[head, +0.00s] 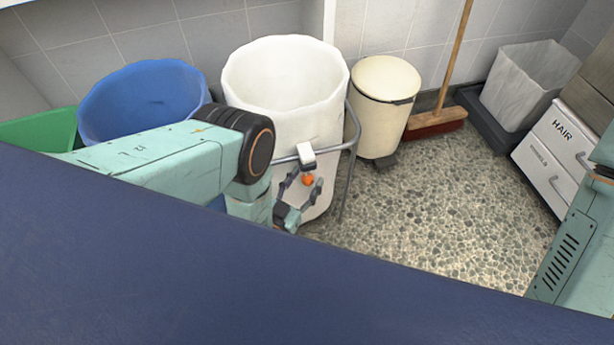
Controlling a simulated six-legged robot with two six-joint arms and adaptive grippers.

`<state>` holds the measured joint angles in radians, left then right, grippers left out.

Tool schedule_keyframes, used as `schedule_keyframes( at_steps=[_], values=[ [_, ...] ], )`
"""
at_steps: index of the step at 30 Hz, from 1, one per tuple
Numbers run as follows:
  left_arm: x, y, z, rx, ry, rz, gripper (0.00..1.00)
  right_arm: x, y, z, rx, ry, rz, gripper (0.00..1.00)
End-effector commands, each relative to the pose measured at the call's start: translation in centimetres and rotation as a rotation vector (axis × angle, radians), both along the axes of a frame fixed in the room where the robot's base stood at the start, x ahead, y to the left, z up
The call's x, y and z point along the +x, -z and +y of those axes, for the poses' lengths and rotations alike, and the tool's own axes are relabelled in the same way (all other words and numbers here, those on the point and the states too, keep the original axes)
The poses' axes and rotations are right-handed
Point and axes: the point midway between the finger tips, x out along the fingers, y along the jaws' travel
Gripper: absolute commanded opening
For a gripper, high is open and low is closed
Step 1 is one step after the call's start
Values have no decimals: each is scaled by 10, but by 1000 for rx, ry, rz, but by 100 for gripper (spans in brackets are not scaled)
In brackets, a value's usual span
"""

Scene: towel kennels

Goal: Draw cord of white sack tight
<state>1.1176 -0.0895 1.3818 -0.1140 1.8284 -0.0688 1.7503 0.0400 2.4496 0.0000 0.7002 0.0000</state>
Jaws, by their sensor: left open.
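The white sack (285,80) hangs wide open in a grey metal frame (352,125), at the middle of the head view. A small white block (306,156) sits at the front of the frame's rail. An orange bead (307,180) shows just below the block; the cord itself is too small to make out. My left gripper (304,188) is open in front of the sack, with its fingers on either side of the orange bead. I cannot tell whether they touch it. My right gripper is out of the picture.
A blue sack (140,95) and a green bin (40,132) stand at left. A cream pedal bin (384,105), a broom (436,121), a grey bin (525,80) and white drawers (555,150) stand right. A dark blue surface (200,270) fills the foreground. Speckled floor (450,205) is clear.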

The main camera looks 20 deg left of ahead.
Motion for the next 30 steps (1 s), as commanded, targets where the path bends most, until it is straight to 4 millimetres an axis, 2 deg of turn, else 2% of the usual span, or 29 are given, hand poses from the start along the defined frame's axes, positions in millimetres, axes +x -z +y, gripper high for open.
schedule_keyframes(
  at_steps=[8,26,30],
  values=[
    [-3,0,0,0,0,1,51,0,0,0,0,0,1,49],
    [0,0,0,0,1,1,0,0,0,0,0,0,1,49],
    [1,0,0,0,1,1,0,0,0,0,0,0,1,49]
  ],
)
